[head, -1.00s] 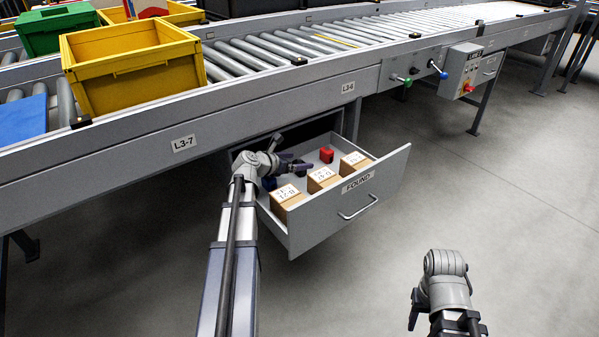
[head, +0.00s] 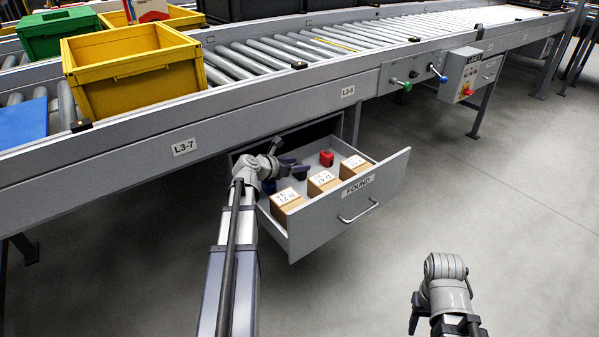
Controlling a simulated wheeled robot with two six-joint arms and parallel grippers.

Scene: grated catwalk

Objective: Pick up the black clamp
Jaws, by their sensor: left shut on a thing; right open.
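The pulled-out grey drawer (head: 322,216), labelled FOUND, hangs under the conveyor. The black clamp (head: 299,172) is a small dark shape at the left rear of the drawer, partly hidden by my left gripper. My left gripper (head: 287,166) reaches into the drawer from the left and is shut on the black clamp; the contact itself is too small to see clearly. My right gripper (head: 440,304) is open and empty above the floor at the lower right, well apart from the drawer.
The conveyor frame (head: 240,131) overhangs the drawer's rear. A control box (head: 462,76) hangs at the right. The floor at right is clear.

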